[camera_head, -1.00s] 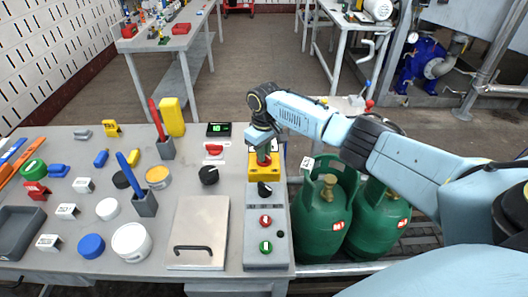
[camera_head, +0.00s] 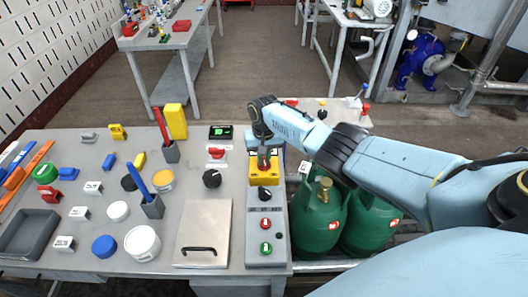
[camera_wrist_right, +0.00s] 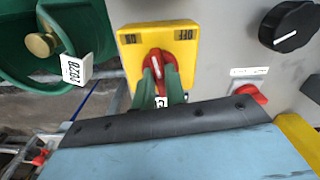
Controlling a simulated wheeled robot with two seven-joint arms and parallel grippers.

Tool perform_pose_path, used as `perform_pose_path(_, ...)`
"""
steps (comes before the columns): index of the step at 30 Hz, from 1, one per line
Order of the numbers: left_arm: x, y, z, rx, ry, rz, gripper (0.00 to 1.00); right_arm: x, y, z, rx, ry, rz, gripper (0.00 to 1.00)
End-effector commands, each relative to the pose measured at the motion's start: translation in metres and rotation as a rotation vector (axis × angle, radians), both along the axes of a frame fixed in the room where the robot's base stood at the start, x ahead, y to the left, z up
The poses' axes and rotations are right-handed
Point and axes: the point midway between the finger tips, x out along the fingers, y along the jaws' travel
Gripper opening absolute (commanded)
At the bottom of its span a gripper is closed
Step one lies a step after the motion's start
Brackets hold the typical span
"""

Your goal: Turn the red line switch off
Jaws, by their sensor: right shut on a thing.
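A yellow switch box (camera_head: 259,180) sits at the far end of the grey control panel on the right side of the bench. In the right wrist view its yellow plate (camera_wrist_right: 186,50) carries the words ON and OFF, and a red rotary handle (camera_wrist_right: 155,57) stands out from its middle. My right gripper (camera_head: 263,160) reaches down over the box. In the wrist view the right gripper's two green fingers (camera_wrist_right: 162,84) are closed on the red handle, hiding part of it. My left gripper is not in view.
The panel below has a black knob (camera_head: 265,195), a red button (camera_head: 265,224) and a green button (camera_head: 266,248). Another red switch (camera_head: 216,153) and a black dial (camera_head: 211,178) are on the left. Green gas cylinders (camera_head: 318,220) stand right of the bench.

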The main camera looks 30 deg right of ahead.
Motion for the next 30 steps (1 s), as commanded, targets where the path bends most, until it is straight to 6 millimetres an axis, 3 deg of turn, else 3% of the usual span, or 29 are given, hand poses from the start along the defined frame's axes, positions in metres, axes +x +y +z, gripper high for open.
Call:
perform_pose_path(12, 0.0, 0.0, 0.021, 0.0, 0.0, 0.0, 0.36, 0.001, 0.001, 0.002, 0.002, -0.001, -0.397, 0.0)
perform_pose_path(30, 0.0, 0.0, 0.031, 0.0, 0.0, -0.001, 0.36, 0.002, -0.001, 0.002, -0.001, -0.004, -0.86, 0.0)
